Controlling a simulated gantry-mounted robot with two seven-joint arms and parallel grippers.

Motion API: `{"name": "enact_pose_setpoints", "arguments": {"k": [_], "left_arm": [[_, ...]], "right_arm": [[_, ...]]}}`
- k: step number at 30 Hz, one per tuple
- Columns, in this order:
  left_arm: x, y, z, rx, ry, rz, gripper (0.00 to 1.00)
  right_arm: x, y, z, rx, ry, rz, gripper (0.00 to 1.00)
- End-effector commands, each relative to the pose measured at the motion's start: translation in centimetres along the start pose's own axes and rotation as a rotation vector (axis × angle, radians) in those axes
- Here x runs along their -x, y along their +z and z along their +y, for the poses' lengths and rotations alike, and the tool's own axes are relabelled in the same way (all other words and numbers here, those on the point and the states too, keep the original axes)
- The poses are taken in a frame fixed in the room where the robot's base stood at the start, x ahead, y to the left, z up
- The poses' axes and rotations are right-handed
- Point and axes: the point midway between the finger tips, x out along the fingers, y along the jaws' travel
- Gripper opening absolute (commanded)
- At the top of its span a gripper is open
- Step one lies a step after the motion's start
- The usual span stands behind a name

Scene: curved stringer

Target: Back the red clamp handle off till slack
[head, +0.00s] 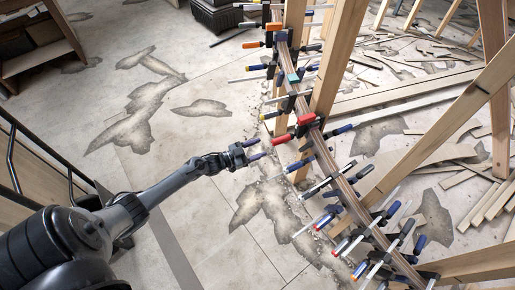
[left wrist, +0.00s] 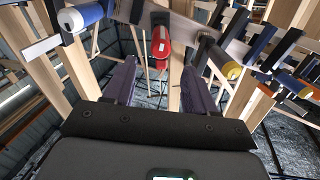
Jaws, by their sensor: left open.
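A red clamp handle (head: 282,139) sticks out from the left side of the curved wooden stringer (head: 320,150), and another red clamp part (head: 306,119) sits on the stringer just beyond it. My left gripper (head: 256,149) is open and empty, a short gap to the left of the handle, with its fingers pointing at the stringer. In the left wrist view a red handle (left wrist: 161,45) shows ahead, between the dark purple fingers (left wrist: 157,82) and beyond their tips. The fingers do not touch it. My right gripper is not in view.
Many clamps with blue, orange and yellow handles line the stringer; a blue handle (left wrist: 80,17) and a yellow-ended one (left wrist: 231,70) flank the red one. Wooden posts (head: 340,55) stand behind. Loose boards (head: 420,95) lie at right.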

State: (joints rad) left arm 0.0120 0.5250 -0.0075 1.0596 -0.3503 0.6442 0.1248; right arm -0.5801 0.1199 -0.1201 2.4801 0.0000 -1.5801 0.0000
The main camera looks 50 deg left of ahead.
Motion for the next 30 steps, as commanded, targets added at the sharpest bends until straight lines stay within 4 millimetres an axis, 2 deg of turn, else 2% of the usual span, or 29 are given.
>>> {"name": "enact_pose_setpoints", "arguments": {"k": [5,18,30], "left_arm": [[0.6,-0.1,0.0,0.000,0.000,-0.002,0.56],[3.9,-0.1,0.0,0.000,0.001,-0.002,0.56],[4.0,0.0,0.0,0.000,0.000,-0.001,0.56]], "right_arm": [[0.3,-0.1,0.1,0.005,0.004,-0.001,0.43],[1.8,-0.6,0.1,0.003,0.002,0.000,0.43],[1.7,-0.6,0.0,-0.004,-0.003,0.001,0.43]]}}
